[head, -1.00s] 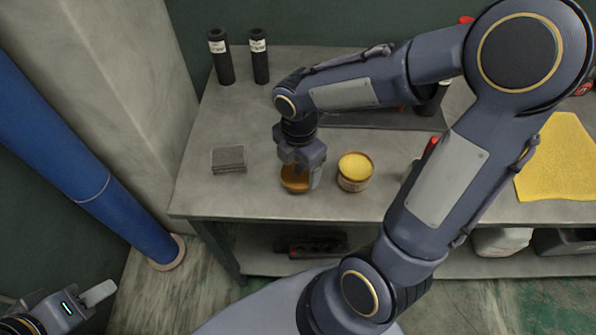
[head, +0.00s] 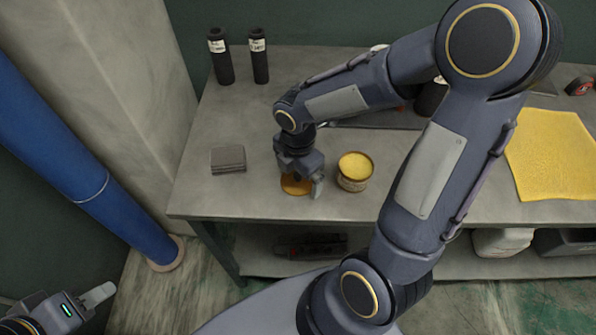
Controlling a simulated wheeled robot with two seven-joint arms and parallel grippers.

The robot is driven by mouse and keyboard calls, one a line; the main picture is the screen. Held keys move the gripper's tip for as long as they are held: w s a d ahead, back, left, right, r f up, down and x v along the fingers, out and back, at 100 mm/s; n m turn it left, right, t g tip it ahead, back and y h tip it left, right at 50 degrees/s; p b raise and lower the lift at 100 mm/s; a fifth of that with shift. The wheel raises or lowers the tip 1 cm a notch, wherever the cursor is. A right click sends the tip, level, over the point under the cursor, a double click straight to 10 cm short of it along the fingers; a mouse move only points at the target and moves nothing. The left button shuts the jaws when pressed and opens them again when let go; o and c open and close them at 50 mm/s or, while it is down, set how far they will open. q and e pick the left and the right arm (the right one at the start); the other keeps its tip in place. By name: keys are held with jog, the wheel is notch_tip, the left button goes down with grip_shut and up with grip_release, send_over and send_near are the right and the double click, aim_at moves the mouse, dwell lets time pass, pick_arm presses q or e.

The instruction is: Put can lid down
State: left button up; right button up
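The orange-brown can lid (head: 296,185) lies at or just above the bench top, under my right gripper (head: 300,176). The gripper points down, with its fingers at either side of the lid. Whether they touch its rim I cannot tell. The open can (head: 354,172), with yellow contents, stands upright just right of the lid, apart from it. My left gripper (head: 98,294) is low at the far left, away from the bench; its finger opening is not clear.
A grey block or pad stack (head: 228,159) lies left of the lid. Two black bottles (head: 220,60) (head: 259,58) stand at the back left. A yellow cloth (head: 550,155) lies at the right. The bench (head: 230,200) is clear around the lid's front left.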

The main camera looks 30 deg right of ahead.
jog(key=shift+r, duration=0.1)
jog(key=shift+r, duration=0.3)
notch_tip(320, 180, up, 11)
jog(key=p, duration=0.2)
jog(key=s+r+m+t+y, duration=0.1)
jog(key=s+m+t+y, duration=0.1)
jog(key=s+m, duration=0.4)
jog(key=s+a+r+m+t+y, duration=0.1)
jog(key=s+m+t, duration=0.2)
jog(key=m, duration=1.3)
jog(key=s, duration=0.2)
jog(key=shift+s+t+y, duration=0.3)
jog(key=shift+s+y, duration=0.1)
